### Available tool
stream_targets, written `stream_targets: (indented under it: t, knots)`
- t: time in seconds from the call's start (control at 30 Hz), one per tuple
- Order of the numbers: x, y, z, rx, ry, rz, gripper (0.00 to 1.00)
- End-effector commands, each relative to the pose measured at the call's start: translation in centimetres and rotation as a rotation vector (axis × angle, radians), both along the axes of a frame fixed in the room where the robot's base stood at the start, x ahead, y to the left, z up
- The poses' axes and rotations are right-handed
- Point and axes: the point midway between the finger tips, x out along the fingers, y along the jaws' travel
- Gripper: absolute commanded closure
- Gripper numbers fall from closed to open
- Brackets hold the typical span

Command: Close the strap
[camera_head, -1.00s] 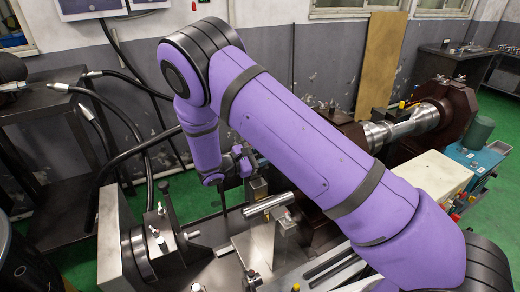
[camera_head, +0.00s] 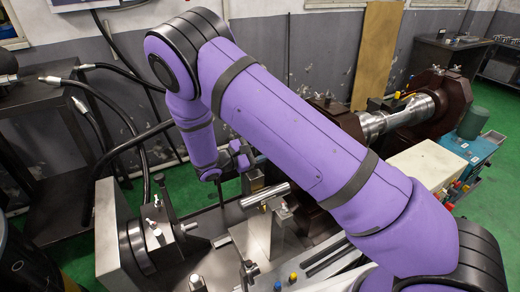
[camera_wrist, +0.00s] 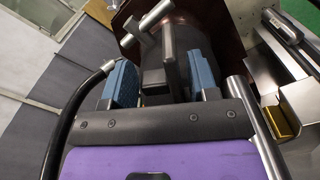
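In the wrist view, my gripper (camera_wrist: 160,76) has its two blue-padded fingers apart. A dark block and a dark upright bar (camera_wrist: 170,52) with a silver T-handle (camera_wrist: 150,18) stand between or just beyond the fingers. This bar may be the strap, but I cannot tell for sure. The right finger looks close to it; contact is unclear. In the head view, my gripper (camera_head: 238,158) is small and partly hidden by my purple arm. It is close above a grey metal block (camera_head: 254,180) on the fixture, near a silver cylinder (camera_head: 265,195).
The fixture's left end has an upright plate (camera_head: 108,230) with several small handles and bolts beside it. A large shaft (camera_head: 405,118) lies in a dark housing to the right. Black hoses (camera_head: 125,140) hang at left. A cream box (camera_head: 428,165) stands at right.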

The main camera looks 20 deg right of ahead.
Motion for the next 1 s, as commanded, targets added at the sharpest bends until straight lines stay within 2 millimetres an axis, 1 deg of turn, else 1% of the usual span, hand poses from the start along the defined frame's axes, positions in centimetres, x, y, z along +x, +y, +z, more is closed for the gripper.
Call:
stream_targets:
  t: [0.13,0.27,0.37,0.6,0.7,0.8,1.0]
  knots:
    - [0.0,0.2,0.0,-0.001,0.001,-0.001,0.46]
    - [-0.2,1.1,0.0,-0.001,0.001,0.001,0.46]
    - [-0.4,2.3,0.0,0.001,0.0,0.002,0.46]
    - [-1.1,6.0,0.0,0.0,-0.001,0.002,0.46]
    - [-1.3,7.0,0.0,0.002,-0.001,0.001,0.46]
    - [-1.4,7.4,0.0,0.001,-0.001,0.001,0.46]
    - [-1.5,7.4,0.0,0.0,0.0,0.0,0.46]
